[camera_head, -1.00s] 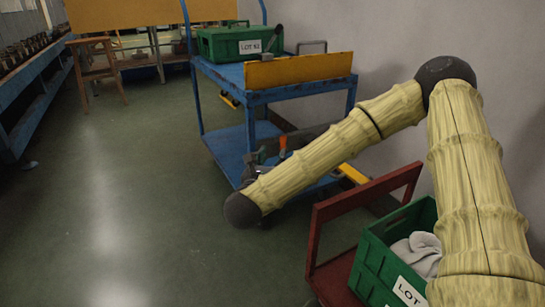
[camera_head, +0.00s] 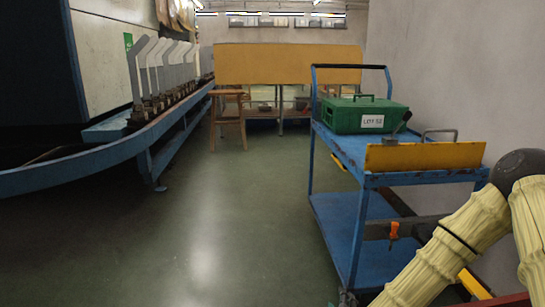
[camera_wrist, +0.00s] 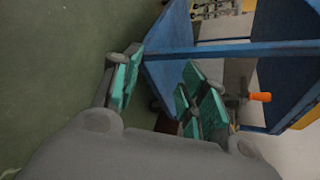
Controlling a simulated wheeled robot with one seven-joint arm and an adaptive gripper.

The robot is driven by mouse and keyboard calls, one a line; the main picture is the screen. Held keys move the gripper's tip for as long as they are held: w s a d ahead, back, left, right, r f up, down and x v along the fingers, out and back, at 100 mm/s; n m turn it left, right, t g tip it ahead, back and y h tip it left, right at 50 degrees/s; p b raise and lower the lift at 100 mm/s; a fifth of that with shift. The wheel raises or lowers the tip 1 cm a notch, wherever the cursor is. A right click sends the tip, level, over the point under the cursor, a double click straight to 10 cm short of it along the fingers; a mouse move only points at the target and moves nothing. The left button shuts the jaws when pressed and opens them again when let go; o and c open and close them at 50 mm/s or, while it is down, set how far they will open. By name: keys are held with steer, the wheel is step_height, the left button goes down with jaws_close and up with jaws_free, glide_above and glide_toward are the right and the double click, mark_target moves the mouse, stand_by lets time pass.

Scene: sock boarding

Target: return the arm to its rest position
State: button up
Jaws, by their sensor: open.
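My gripper (camera_wrist: 160,88) shows in the wrist view with its two teal-padded fingers apart and nothing between them. Green floor and part of the blue cart (camera_wrist: 168,85) lie beyond the fingers. In the head view my arm, with pale ribbed covers and a dark elbow, is at the lower right. It runs down and left past the bottom edge, in front of the blue cart (camera_head: 361,240). My gripper cannot be made out in the head view.
The cart carries a green lidded box (camera_head: 365,116) labelled as a lot, and a yellow panel (camera_head: 425,155). An orange-handled tool (camera_head: 394,233) hangs by its lower part. A blue-edged line (camera_head: 150,150) with upright boards runs along the left. A wooden stool (camera_head: 229,120) stands behind. The middle floor is clear.

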steer(key=s+a+f+n+g+y+p, duration=0.1)
steer(key=s+f+n+g+y+p, duration=0.15)
steer(key=s+f+n, duration=0.45)
steer(key=s+a+f+n+g+y+p, duration=0.1)
steer(key=s+a+f+n+g+p, duration=0.2)
steer(key=s+n, duration=0.5)
steer(key=s+d+f+n+g+p, duration=0.1)
steer(key=s+d+n+g+p, duration=0.2)
steer(key=s, duration=0.4)
steer(key=s+d+f+n+g, duration=0.15)
steer(key=s+n, duration=0.25)
steer(key=s, duration=0.4)
steer(key=s+d+f+n+g+p, duration=0.1)
steer(key=s+d+n+g+p, duration=0.2)
steer(key=s, duration=0.4)
step_height(320, 180, up, 38)
steer(key=n+p, duration=0.1)
steer(key=p, duration=3.5)
steer(key=shift+a+p, duration=0.2)
steer(key=shift+p, duration=0.1)
steer(key=shift+h, duration=0.25)
steer(key=shift+c, duration=0.4)
